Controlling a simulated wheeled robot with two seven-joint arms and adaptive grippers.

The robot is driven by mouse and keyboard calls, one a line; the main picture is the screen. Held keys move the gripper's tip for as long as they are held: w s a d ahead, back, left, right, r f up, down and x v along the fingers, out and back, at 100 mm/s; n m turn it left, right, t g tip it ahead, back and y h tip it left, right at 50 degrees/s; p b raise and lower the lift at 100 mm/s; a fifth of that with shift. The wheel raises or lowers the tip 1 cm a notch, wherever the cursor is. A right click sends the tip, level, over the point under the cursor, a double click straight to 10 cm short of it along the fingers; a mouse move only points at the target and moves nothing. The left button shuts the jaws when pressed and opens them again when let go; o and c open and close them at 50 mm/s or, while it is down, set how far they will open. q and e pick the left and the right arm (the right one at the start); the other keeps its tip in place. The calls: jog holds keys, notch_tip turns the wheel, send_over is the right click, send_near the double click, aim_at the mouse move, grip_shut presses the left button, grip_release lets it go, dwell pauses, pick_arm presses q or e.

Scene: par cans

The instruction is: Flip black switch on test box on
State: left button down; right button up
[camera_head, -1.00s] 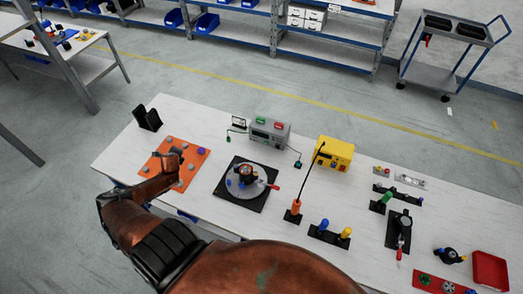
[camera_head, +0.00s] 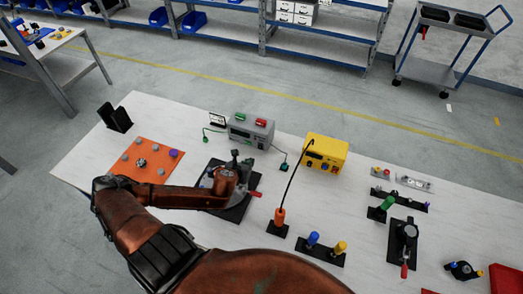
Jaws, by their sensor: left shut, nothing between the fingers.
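A grey box (camera_head: 239,128) with a small display on its front and a green and a red part on top stands at the back of the table. It looks like the test box. Its black switch is too small or too hidden to make out. My left gripper (camera_head: 242,160) is shut and empty, just in front of the box's lower front, over the black base plate (camera_head: 236,213) with a round disc. Whether it touches the box I cannot tell. My left wrist hides most of the disc. My right gripper is out of view.
An orange board (camera_head: 150,172) with knobs lies to the left. A yellow box (camera_head: 326,152) stands right of the grey box, its black cord running to an orange-handled tool (camera_head: 278,222). Blue and yellow handles (camera_head: 326,245) stand at the front.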

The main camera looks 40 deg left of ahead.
pick_arm(q)
jog(key=b, duration=0.2)
send_near(262, 148)
jog(key=f, duration=0.4)
jog(key=shift+w, duration=0.4)
jog(key=shift+w+a+r+p, duration=0.1)
jog(key=shift+w+a+r, duration=0.1)
jog(key=shift+w, duration=0.4)
jog(key=shift+w+a+r+p, duration=0.1)
jog(key=shift+w+a+p, duration=0.05)
jog(key=shift+w, duration=0.45)
jog(key=shift+w+a+r+p, duration=0.1)
jog(key=shift+w+a, duration=0.1)
jog(key=shift+w, duration=0.4)
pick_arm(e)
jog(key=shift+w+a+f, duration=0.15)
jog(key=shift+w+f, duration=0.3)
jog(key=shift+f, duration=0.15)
